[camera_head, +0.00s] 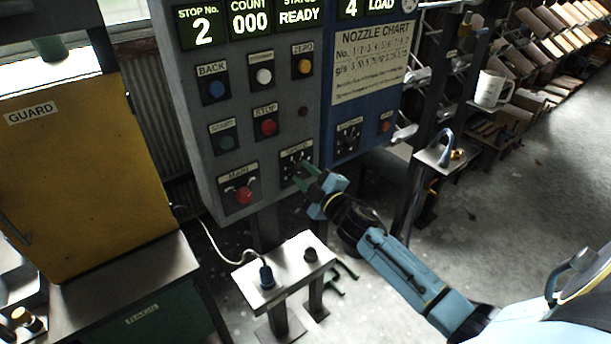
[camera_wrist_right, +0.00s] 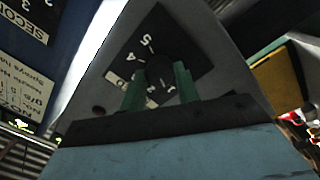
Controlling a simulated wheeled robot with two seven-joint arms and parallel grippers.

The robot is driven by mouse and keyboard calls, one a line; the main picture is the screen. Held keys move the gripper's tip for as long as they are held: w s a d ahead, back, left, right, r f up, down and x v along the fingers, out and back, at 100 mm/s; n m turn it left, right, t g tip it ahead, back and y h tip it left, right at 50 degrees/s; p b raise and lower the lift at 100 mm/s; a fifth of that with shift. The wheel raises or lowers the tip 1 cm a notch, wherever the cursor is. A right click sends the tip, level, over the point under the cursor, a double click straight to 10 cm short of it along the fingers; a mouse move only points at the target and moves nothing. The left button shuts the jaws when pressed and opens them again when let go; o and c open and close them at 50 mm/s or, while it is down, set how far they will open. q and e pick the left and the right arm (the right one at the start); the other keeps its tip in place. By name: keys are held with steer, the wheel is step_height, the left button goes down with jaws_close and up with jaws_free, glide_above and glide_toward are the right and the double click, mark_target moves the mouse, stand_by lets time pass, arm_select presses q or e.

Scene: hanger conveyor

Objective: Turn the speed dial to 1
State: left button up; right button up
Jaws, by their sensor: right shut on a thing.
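The speed dial's black plate (camera_head: 292,167) is low on the grey control panel (camera_head: 235,100), right of the red main knob (camera_head: 243,195). My right gripper (camera_head: 308,175) reaches it from the lower right. In the right wrist view, its two green fingers (camera_wrist_right: 160,88) are shut on the dark dial knob (camera_wrist_right: 158,68), one on each side. Numerals show on the plate around the knob, but which one the dial points to is too dark to tell. My left gripper is not in view.
Left of the speed dial are a red stop button (camera_head: 268,127) and other buttons. A blue panel (camera_head: 365,90) with a second black dial (camera_head: 347,137) adjoins on the right. A small white stand (camera_head: 290,262) is below, and a yellow guard (camera_head: 75,180) stands left.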

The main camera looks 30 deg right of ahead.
steer(key=o, duration=1)
steer(key=shift+c, duration=0.2)
steer(key=shift+s, duration=0.1)
steer(key=s, duration=1.3)
steer(key=shift+d+f+b, duration=0.2)
steer(key=shift+d+b, duration=0.05)
steer(key=shift+b, duration=0.15)
steer(key=shift+s, duration=0.1)
steer(key=s+a+f+m+g+h+b, duration=0.1)
steer(key=s+f+m+g, duration=0.4)
steer(key=f, duration=1.3)
steer(key=s+a+f+m+g+b, duration=0.15)
steer(key=s+f+g, duration=0.4)
steer(key=f, duration=1.25)
steer(key=s+a+f+m+g, duration=0.1)
steer(key=s+a+f+g, duration=0.1)
steer(key=s+f, duration=0.4)
steer(key=s+a+f+m+g+b, duration=0.1)
steer(key=s+f, duration=0.5)
steer(key=s, duration=0.7)
steer(key=s+a+f+m+g+b, duration=0.1)
steer(key=s+a+f+g, duration=0.3)
steer(key=s, duration=0.5)
step_height(320, 180, down, 2)
steer(key=shift+s+f, duration=0.15)
steer(key=shift+s, duration=0.25)
